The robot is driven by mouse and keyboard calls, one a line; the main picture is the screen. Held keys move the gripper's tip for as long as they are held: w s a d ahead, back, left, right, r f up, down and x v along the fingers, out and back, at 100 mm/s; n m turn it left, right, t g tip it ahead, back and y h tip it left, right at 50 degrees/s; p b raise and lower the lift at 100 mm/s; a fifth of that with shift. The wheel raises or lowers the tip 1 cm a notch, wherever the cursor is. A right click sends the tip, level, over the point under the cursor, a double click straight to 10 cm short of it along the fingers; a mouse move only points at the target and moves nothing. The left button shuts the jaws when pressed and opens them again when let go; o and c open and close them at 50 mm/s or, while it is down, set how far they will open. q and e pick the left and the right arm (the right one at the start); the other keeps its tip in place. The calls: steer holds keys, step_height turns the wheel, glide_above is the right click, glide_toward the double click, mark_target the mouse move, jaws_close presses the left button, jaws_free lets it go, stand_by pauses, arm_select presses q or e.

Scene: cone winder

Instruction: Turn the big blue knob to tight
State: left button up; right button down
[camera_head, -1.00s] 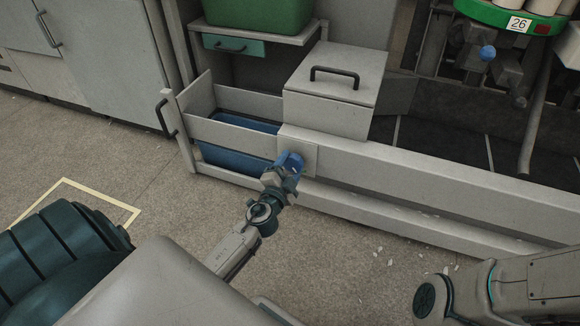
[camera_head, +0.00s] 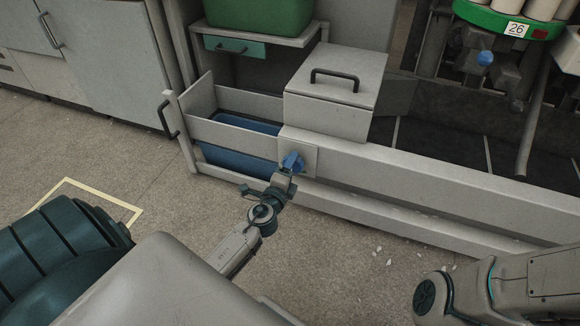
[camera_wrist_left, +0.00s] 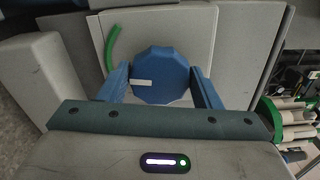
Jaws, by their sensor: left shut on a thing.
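The big blue knob (camera_head: 291,162) sits on a pale square plate (camera_head: 312,160) on the front of the machine's low beam. In the left wrist view the knob (camera_wrist_left: 160,70) is many-sided, and its white pointer mark (camera_wrist_left: 142,82) points left. A green arc (camera_wrist_left: 110,48) on the plate lies up and left of the knob; the mark points a little below the arc's lower end. My left gripper (camera_head: 286,174) is shut on the knob, with one blue finger on each side of it in the wrist view (camera_wrist_left: 160,88). My right gripper is out of view.
A pale lidded box (camera_head: 335,90) stands on the beam above the knob. A blue bin (camera_head: 235,160) sits in the open frame to the left. A smaller blue knob (camera_head: 485,58) is at upper right.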

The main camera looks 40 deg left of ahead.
arm_select(q)
steer(key=shift+d, duration=0.1)
stand_by(0.4)
steer(key=o, duration=1)
steer(key=v, duration=1)
steer(key=shift+s+b, duration=0.3)
steer(key=shift+s, duration=0.1)
